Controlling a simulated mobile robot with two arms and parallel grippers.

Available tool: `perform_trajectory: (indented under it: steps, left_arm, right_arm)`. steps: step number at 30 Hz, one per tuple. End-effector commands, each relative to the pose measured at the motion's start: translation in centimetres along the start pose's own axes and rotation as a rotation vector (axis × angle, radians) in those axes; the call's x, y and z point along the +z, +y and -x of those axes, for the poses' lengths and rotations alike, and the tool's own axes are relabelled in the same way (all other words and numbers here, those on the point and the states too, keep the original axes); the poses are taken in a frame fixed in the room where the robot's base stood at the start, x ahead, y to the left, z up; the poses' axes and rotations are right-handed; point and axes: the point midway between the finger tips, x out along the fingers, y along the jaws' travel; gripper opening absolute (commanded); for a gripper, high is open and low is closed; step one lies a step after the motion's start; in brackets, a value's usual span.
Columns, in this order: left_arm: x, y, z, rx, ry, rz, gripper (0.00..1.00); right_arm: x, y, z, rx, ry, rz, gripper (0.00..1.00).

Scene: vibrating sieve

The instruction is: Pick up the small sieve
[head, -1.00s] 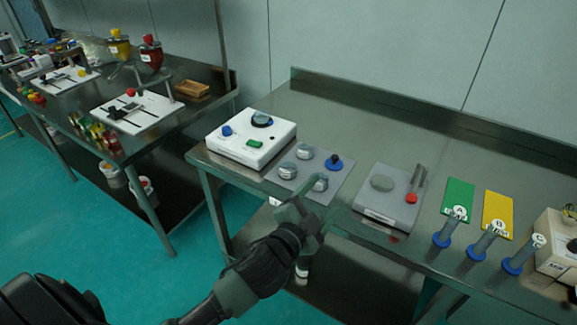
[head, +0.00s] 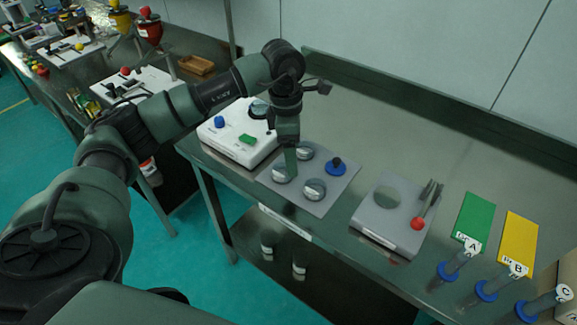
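Several small round metal pieces, likely sieve parts, sit on a grey mat (head: 330,203) on the steel table: a left one (head: 281,174), a back one (head: 305,151) and a front one (head: 315,190). A blue piece with a dark knob (head: 336,167) is at the mat's right. I cannot tell which is the small sieve. My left gripper (head: 291,174) points down among the metal pieces, close to the left one; contact is unclear. Its finger gap is not visible, and it partly covers the mat. My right gripper is not in view.
A white machine (head: 230,146) with a green button stands left of the mat. A grey device (head: 376,227) with a red knob is to the right. Green (head: 473,217) and yellow (head: 517,242) cards and labelled blue-based tubes (head: 487,288) stand farther right. The table's back is clear.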

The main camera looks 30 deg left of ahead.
Motion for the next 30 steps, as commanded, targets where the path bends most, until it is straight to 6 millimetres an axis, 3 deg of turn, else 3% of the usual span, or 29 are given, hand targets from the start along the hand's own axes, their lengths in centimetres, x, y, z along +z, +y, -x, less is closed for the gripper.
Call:
perform_trajectory:
  steps: [3,6,21,30]
  left_arm:
    - [-2.3,1.2,0.8,0.025,0.079,0.021,0.74]
    - [-2.9,1.3,0.1,0.026,0.098,0.025,0.74]
    - [-3.9,1.6,-6.1,0.024,0.091,0.023,0.74]
    - [-4.0,1.7,-6.6,0.026,0.090,0.023,0.71]
  right_arm:
    - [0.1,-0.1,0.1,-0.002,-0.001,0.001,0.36]
    - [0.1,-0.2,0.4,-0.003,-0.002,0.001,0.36]
    - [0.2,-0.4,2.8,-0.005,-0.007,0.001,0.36]
    - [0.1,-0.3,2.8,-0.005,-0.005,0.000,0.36]
